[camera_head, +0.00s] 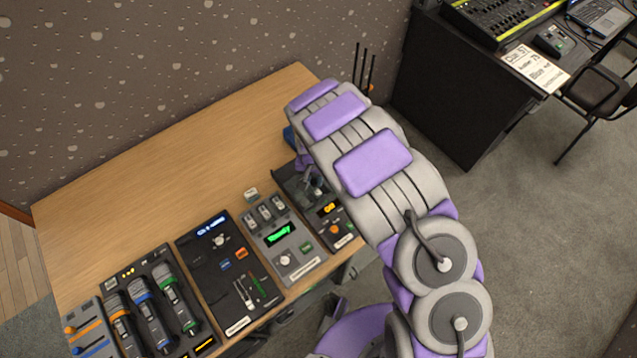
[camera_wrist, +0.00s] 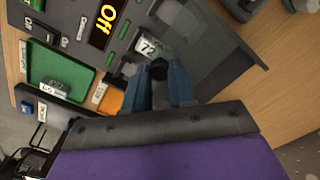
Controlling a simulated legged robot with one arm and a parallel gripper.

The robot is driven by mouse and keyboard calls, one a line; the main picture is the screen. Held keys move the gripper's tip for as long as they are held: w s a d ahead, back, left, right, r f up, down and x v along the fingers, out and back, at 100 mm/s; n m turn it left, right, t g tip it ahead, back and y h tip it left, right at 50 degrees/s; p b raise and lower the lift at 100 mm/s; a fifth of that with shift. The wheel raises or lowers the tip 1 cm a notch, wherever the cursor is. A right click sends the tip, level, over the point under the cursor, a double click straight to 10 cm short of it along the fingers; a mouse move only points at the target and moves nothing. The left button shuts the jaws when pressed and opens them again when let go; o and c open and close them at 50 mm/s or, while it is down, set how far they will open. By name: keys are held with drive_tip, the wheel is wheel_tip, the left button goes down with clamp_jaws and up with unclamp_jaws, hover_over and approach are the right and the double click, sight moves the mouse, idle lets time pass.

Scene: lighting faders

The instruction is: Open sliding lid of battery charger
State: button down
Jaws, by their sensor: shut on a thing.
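A dark device with a lit orange "Off" display (camera_head: 328,209) stands at the right end of the row on the table, partly hidden by my arm; I take it to be the battery charger. In the wrist view, its display (camera_wrist: 103,24) is at the upper left and a dark grey panel, seemingly the lid (camera_wrist: 208,45), is at the upper right. My gripper (camera_wrist: 158,76) has its blue fingers closed around a small dark knob (camera_wrist: 157,68) beside this panel. A label reading "72" is just above the knob. How far the lid is open I cannot tell.
Left of it on the wooden table (camera_head: 190,140) are a grey unit with a green display (camera_head: 278,235), a black panel (camera_head: 205,265) and a unit with three microphones (camera_head: 152,310). The back of the table is mostly clear. A black desk (camera_head: 450,100) stands at the right.

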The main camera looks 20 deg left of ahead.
drive_tip(key=a, duration=0.1)
drive_tip(key=w+a+b, duration=0.1)
drive_tip(key=a, duration=0.1)
drive_tip(key=w+a, duration=0.1)
drive_tip(key=shift+w+a+f, duration=0.1)
drive_tip(key=shift+w+a, duration=0.15)
drive_tip(key=shift+a, duration=0.05)
drive_tip(key=shift+w+a+b, duration=0.3)
drive_tip(key=shift+a+b, duration=0.2)
drive_tip(key=shift+a, duration=0.15)
drive_tip(key=c, duration=0.9)
unclamp_jaws()
drive_tip(key=shift+c, duration=0.2)
drive_tip(key=shift+r, duration=0.2)
wheel_tip(320, 180, up, 17)
drive_tip(key=p, duration=0.2)
drive_tip(key=shift+p, duration=0.4)
